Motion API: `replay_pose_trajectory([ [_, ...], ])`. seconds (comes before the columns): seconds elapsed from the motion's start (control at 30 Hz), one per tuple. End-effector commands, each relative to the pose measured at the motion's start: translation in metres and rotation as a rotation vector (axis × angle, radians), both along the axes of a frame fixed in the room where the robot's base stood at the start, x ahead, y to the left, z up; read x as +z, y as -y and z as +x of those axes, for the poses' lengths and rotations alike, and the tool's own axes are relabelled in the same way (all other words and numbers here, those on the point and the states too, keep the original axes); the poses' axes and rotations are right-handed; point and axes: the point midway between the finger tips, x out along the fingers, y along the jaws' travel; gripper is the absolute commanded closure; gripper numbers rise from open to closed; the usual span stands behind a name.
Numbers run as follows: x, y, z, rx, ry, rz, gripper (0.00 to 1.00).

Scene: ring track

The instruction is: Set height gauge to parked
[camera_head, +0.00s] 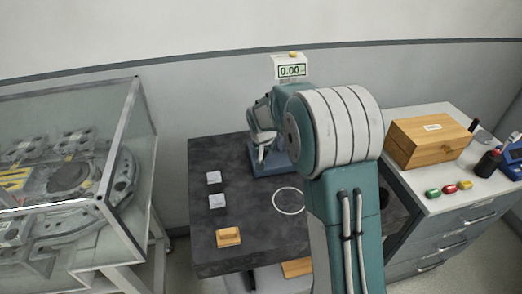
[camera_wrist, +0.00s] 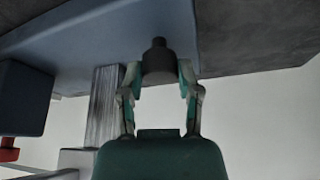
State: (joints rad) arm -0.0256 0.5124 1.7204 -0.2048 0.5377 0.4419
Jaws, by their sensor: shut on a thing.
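The height gauge stands on the dark slab, with its blue base (camera_head: 262,168) partly hidden by my arm. Its white display (camera_head: 291,71) reads 0.00 and shows above my arm. In the wrist view the gauge's blue body (camera_wrist: 90,38) and ribbed metal column (camera_wrist: 102,105) are close. My gripper (camera_wrist: 160,75) is shut on a dark cylindrical knob (camera_wrist: 159,62), with one finger on each side. In the head view my arm hides most of the gauge, and the grip is not clear.
The dark slab (camera_head: 225,255) holds two light grey blocks (camera_head: 215,190), a wooden block (camera_head: 228,237) and a white ring (camera_head: 289,201). A glass case (camera_head: 60,170) stands left. A cabinet at right carries a wooden box (camera_head: 430,142) and small coloured items.

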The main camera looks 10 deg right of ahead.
Motion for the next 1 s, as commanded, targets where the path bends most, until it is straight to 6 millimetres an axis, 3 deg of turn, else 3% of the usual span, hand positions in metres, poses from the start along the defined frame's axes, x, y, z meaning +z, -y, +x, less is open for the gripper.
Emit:
replay_pose_trajectory([
  [0.2, -0.002, 0.063, -0.001, -0.012, -0.004, -0.002, 1.00],
  [0.4, -0.003, 0.105, -0.001, -0.009, -0.006, -0.001, 1.00],
  [0.8, -0.003, 0.115, -0.002, -0.004, -0.007, -0.003, 1.00],
  [0.83, -0.003, 0.115, -0.002, -0.005, -0.007, -0.003, 0.47],
  [0.87, -0.003, 0.115, -0.002, -0.005, -0.007, -0.003, 0.34],
  [0.9, -0.003, 0.115, -0.002, -0.005, -0.007, -0.002, 0.22],
  [1.0, -0.002, 0.114, -0.002, -0.005, -0.005, -0.002, 0.22],
])
